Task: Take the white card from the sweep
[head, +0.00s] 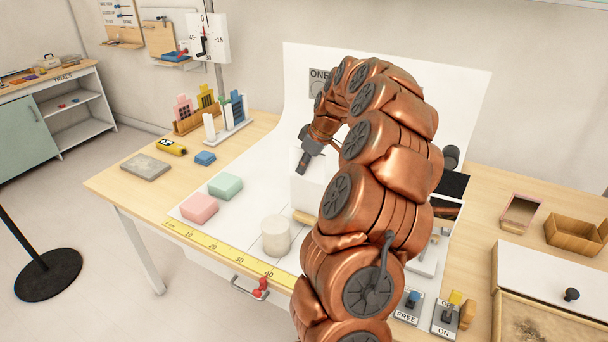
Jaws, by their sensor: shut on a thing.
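The white sweep (300,75) curves down from an upright back sheet onto the table. My gripper (304,163) hangs over the sweep with its fingers pointing down. It is shut at the top of the white card (308,191), which shows as a pale panel just below the fingers. White on white makes the card's edges faint, and I cannot tell if its bottom touches the sweep. My copper arm hides the card's right side and much of the sweep.
On the sweep stand a pink block (199,208), a green block (225,186) and a cream cylinder (276,236) near the yellow ruler (225,250). A wooden block (305,218) lies close to the card. Switches (408,305) sit at the front right. Clear sweep lies left of the card.

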